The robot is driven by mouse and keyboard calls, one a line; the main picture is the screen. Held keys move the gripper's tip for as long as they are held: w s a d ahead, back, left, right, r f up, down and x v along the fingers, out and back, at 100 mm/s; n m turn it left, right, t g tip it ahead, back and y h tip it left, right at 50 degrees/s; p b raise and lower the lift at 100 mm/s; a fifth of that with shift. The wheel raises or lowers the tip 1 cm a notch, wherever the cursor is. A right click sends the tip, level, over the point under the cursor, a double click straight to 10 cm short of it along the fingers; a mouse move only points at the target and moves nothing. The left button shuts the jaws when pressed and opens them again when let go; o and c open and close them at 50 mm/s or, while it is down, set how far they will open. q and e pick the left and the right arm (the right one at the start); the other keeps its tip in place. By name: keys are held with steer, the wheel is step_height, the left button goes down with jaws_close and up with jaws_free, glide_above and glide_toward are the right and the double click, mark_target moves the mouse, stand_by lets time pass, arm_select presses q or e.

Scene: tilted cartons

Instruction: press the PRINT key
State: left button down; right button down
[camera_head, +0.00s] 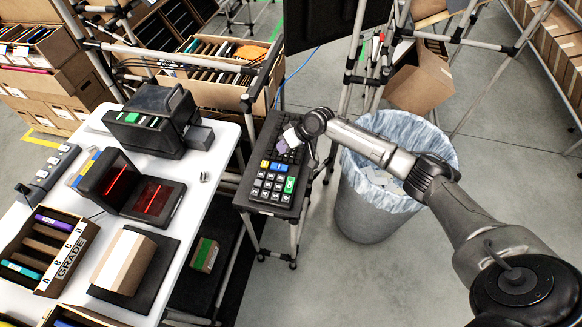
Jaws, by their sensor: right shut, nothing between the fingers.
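A black keyboard (246,196) with a keypad of pale keys lies on a narrow stand right of the white table. The keypad has a green key (290,185), a blue key (280,168) and a yellow key (265,164). The lettering is too small to read, so I cannot tell which is the PRINT key. My right arm reaches in from the right, and my right gripper (284,146) is shut and empty over the far part of the keyboard, beyond the coloured keys. I cannot tell whether it touches a key. My left gripper is out of view.
A lined waste bin (368,216) stands under my right forearm. The white table (213,173) holds a black printer-like device (150,120), a red-lit scanner (152,197) and a carton (124,262). Metal poles and a file box (205,94) crowd the area behind the keyboard.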

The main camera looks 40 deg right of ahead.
steer(key=shift+w+a+r+m+t+y, duration=0.15)
steer(key=shift+w+a+r+m+t, duration=0.1)
steer(key=shift+w+r+t, duration=0.15)
steer(key=shift+w+a+r+m+t+y, duration=0.15)
steer(key=shift+w+r+m+t, duration=0.1)
steer(key=shift+w+r+t, duration=0.15)
steer(key=shift+f, duration=0.2)
steer(key=b, duration=0.7)
glide_above(280, 165)
step_height(280, 165, down, 7)
steer(key=shift+s, duration=0.1)
steer(key=shift+f+b, duration=0.3)
steer(key=shift+f, duration=0.45)
